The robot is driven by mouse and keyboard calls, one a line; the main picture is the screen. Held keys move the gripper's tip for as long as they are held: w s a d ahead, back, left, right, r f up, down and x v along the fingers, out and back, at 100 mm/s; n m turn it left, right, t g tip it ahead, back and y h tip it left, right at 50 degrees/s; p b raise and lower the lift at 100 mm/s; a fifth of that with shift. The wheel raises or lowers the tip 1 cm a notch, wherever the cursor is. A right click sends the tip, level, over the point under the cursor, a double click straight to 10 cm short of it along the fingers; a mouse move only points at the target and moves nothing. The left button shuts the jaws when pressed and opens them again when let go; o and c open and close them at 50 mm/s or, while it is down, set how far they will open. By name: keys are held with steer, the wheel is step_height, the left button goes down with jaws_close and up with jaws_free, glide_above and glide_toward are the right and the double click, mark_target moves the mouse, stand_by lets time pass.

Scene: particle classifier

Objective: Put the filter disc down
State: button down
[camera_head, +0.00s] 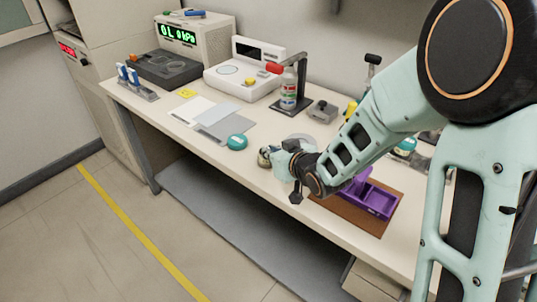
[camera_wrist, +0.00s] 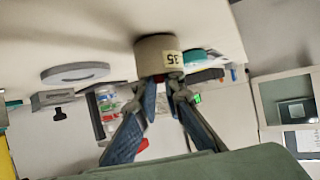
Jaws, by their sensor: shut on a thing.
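My gripper (camera_head: 275,157) is at the front edge of the white bench, left of a purple holder. In the wrist view its two blue fingers (camera_wrist: 163,84) are closed on the filter disc (camera_wrist: 157,52), a short beige-grey round piece with a pale label reading 35. The disc also shows as a small brownish piece at the fingertips in the head view (camera_head: 264,157). I cannot tell whether its far face touches the bench. The part between the fingers is hidden.
A flat grey round plate (camera_head: 300,138) lies just behind my gripper. A teal round piece (camera_head: 237,142) lies to the left. The purple holder (camera_head: 377,201) rests on a brown mat (camera_head: 345,214). Bare bench lies between the teal piece and my gripper.

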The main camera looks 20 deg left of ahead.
steer(key=shift+d+f, duration=0.1)
steer(key=shift+f, duration=0.2)
steer(key=c, duration=2.1)
jaws_free()
steer(key=shift+s, duration=0.1)
steer(key=shift+o, duration=0.3)
steer(key=shift+d, duration=0.1)
steer(key=shift+s, duration=0.1)
